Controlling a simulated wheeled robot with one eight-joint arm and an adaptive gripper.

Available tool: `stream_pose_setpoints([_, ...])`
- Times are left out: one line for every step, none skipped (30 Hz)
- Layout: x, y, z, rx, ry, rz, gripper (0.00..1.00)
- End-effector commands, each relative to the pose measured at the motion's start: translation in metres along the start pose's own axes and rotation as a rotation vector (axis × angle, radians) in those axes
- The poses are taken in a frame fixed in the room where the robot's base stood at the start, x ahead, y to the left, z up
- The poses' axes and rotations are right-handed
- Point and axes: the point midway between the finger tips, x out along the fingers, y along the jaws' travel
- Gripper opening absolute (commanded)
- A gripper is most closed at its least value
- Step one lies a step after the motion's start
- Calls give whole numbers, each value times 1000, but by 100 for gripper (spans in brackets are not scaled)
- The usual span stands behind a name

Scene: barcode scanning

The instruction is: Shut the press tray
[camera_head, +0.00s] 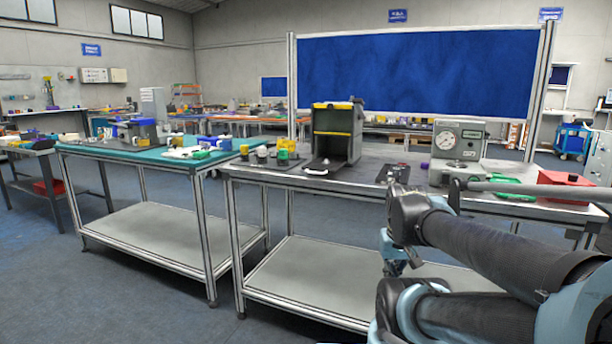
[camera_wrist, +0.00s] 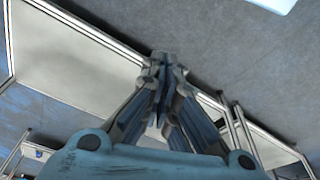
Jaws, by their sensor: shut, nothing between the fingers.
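The press (camera_head: 336,120) is a dark box with an open front and yellow edges, standing on the near right table. Its tray (camera_head: 325,164) sticks out at the bottom front, with a white handle (camera_head: 316,172) at the near edge. My gripper (camera_wrist: 163,60) is shut and empty in the wrist view, with its fingertips together over the floor and the table's lower shelf. The press and tray do not show in the wrist view.
A dial gauge device (camera_head: 459,141) and a red box (camera_head: 566,186) stand right of the press. Small jars (camera_head: 283,155) stand left of it. A second table (camera_head: 150,155) with a green top is at the left. The lower shelf (camera_head: 310,285) is bare.

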Motion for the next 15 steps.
stream_pose_setpoints([-4, 0, 4, -19, 5, 3, 0])
stream_pose_setpoints([-6, 0, 2, -40, 6, 5, 0])
stream_pose_setpoints([-10, -1, -3, -77, 7, 11, 0])
stream_pose_setpoints([-14, 0, -9, -114, 7, 18, 0])
stream_pose_setpoints([-18, 1, -15, -160, 8, 26, 0])
stream_pose_setpoints([-26, 0, -25, -232, 9, 37, 0])
stream_pose_setpoints([-32, 0, -34, -295, 10, 49, 0])
stream_pose_setpoints([-38, -2, -43, -363, 12, 60, 0])
stream_pose_setpoints([-48, -4, -56, -462, 13, 78, 0])
stream_pose_setpoints([-54, -6, -67, -539, 14, 91, 0])
stream_pose_setpoints([-61, -8, -78, -617, 14, 105, 0])
stream_pose_setpoints([-70, -12, -92, -721, 13, 124, 0])
stream_pose_setpoints([-76, -16, -103, -797, 12, 138, 0])
stream_pose_setpoints([-83, -20, -114, -875, 11, 153, 0])
stream_pose_setpoints([-91, -27, -129, -977, 9, 173, 0])
